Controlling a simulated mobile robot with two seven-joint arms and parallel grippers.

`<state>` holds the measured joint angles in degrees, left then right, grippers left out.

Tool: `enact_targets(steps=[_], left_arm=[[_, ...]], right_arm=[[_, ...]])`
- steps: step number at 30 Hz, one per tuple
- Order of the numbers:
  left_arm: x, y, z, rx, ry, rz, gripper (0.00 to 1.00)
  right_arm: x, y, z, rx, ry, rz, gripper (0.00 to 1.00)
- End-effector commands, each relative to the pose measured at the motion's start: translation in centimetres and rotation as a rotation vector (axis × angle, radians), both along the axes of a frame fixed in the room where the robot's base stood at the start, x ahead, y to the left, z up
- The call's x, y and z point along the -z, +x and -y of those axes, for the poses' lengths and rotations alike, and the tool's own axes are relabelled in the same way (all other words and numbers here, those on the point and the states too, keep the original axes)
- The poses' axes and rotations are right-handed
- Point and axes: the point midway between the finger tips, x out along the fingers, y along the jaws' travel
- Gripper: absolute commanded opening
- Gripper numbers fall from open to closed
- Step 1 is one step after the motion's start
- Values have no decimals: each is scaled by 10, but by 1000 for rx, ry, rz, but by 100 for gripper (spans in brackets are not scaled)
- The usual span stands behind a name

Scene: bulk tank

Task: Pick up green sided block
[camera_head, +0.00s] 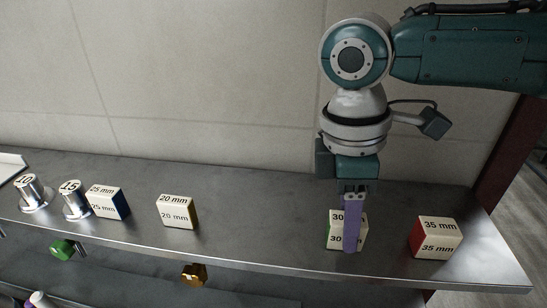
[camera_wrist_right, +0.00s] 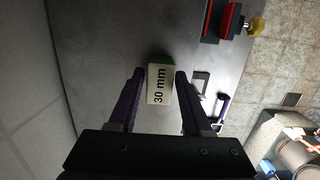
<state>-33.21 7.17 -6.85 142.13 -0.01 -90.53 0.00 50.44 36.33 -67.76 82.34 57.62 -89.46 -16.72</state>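The green-sided block (camera_head: 333,230), marked 30 mm, stands on the grey metal shelf right of centre in the head view. My right gripper (camera_head: 352,246) points down at it, and a purple finger covers part of its front. In the right wrist view the white 30 mm face of the block (camera_wrist_right: 160,86) lies between the two purple fingers of my right gripper (camera_wrist_right: 160,74), with a green edge at its top. A narrow gap shows on each side, so the gripper is open around the block. My left gripper is not in view.
The red-sided 35 mm block (camera_head: 436,238) stands to the right. The yellow-sided 20 mm block (camera_head: 177,211), blue-sided 25 mm block (camera_head: 106,203) and two metal cylinders (camera_head: 75,200) stand to the left. A wall (camera_head: 200,70) rises behind. The shelf between the 20 mm and 30 mm blocks is clear.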

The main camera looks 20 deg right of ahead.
Motion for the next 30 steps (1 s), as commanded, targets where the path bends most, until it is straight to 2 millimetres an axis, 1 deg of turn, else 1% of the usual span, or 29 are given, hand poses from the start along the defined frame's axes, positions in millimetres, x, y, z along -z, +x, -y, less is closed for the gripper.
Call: enact_targets(steps=[1,2,12,25,30], left_arm=[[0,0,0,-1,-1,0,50],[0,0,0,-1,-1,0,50],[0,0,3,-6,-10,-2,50],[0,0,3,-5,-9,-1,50],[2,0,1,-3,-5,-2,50]], right_arm=[[0,0,0,0,0,0,42],[0,0,0,0,0,0,39],[0,0,0,0,0,0,0],[-1,0,0,1,1,1,0],[-12,1,-1,1,3,2,0]])
